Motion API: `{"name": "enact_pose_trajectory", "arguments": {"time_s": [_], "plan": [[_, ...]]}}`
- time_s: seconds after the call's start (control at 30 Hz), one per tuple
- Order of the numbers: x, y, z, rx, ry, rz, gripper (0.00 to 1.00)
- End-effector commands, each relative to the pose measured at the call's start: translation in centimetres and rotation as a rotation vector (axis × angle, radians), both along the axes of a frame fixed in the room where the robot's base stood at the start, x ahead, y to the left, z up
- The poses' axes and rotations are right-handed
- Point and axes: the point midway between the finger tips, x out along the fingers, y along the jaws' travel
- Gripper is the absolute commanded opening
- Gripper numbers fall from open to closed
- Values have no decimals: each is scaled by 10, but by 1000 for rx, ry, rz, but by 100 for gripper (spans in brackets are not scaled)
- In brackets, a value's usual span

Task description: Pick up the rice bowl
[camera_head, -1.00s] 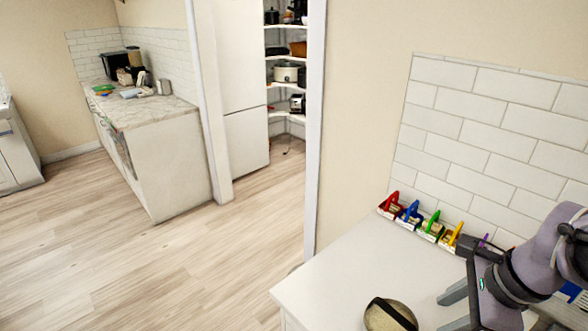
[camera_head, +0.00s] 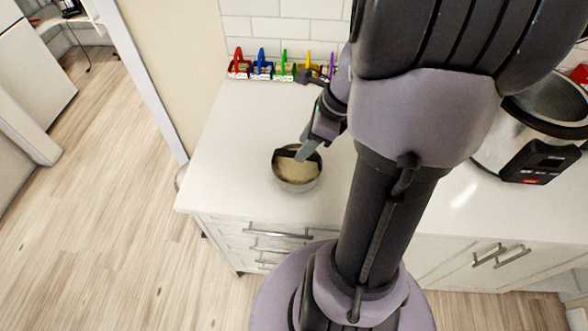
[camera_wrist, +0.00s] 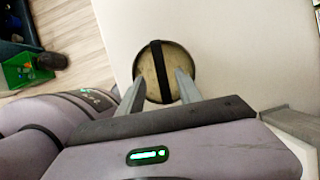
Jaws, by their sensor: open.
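The rice bowl (camera_head: 297,173) is a round grey bowl with pale tan contents and a black strip across its top. It stands upright on the white counter, near the front edge. In the wrist view the bowl (camera_wrist: 177,62) lies ahead of my gripper (camera_wrist: 160,84), with the black strip running lengthwise between the fingers. My gripper is open and empty, its grey fingers spread over the near part of the bowl. In the head view my gripper (camera_head: 303,150) is at the bowl's far rim. I cannot tell whether the fingers touch it.
Several small coloured-handled boxes (camera_head: 262,69) stand along the tiled wall. A silver cooker (camera_head: 540,125) stands on the counter (camera_head: 230,165) at right, beyond my arm. The counter left of the bowl is clear. A green bin (camera_wrist: 24,70) shows on the floor.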

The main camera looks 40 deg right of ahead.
Motion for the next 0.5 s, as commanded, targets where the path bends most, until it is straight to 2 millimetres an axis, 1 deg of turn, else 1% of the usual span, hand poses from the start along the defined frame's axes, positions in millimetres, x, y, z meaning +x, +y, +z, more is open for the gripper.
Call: {"name": "enact_pose_trajectory", "arguments": {"time_s": [0.13, 0.2, 0.3, 0.37, 0.5], "plan": [[5, 3, -19, 2, 1, 1, 42], [10, 4, -34, 1, 2, 2, 42], [16, 8, -50, 2, 1, 1, 42], [17, 9, -52, 1, 1, 0, 42], [17, 9, -49, 0, 0, 0, 42]]}}
